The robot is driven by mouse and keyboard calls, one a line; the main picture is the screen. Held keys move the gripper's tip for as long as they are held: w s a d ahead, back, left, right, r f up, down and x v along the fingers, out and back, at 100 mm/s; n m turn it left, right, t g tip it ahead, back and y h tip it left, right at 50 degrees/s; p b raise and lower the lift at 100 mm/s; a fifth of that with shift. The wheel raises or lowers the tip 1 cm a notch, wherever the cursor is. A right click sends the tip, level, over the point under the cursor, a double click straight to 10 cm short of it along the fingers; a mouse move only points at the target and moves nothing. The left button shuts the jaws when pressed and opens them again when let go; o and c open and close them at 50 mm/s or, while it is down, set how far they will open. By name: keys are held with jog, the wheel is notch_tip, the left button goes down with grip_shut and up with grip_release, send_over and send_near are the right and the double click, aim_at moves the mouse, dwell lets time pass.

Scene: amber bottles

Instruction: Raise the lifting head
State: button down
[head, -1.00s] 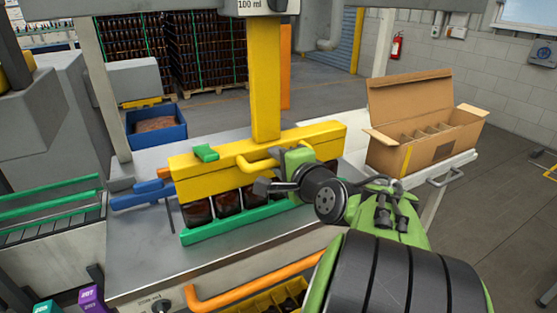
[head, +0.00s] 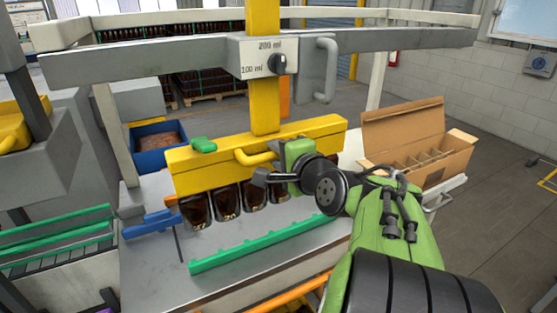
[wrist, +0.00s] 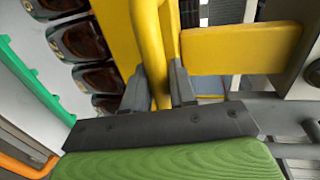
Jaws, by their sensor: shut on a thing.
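The lifting head (head: 215,169) is a long yellow bar on a yellow upright post (head: 264,105). A curved yellow handle (head: 248,158) sticks out from its front. My green and black gripper (head: 277,168) is at the handle's right end. In the wrist view the gripper (wrist: 158,88) is shut on the handle (wrist: 148,45), with one dark finger on each side. The rightmost part of the row is hidden behind my gripper.
A green rail (head: 255,247) lies on the table in front of and below the bottles. A blue stop (head: 150,225) is at the left. A dial box (head: 262,58) sits on the post near a grey crossbeam. An open divided carton (head: 415,150) stands at the right.

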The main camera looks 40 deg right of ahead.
notch_tip(320, 180, up, 6)
jog(key=p, duration=0.2)
jog(key=shift+f+p, duration=0.2)
jog(key=shift+p, duration=0.2)
jog(key=c, duration=1.1)
grip_release()
jog(key=shift+o, duration=0.2)
jog(key=shift+f, duration=0.1)
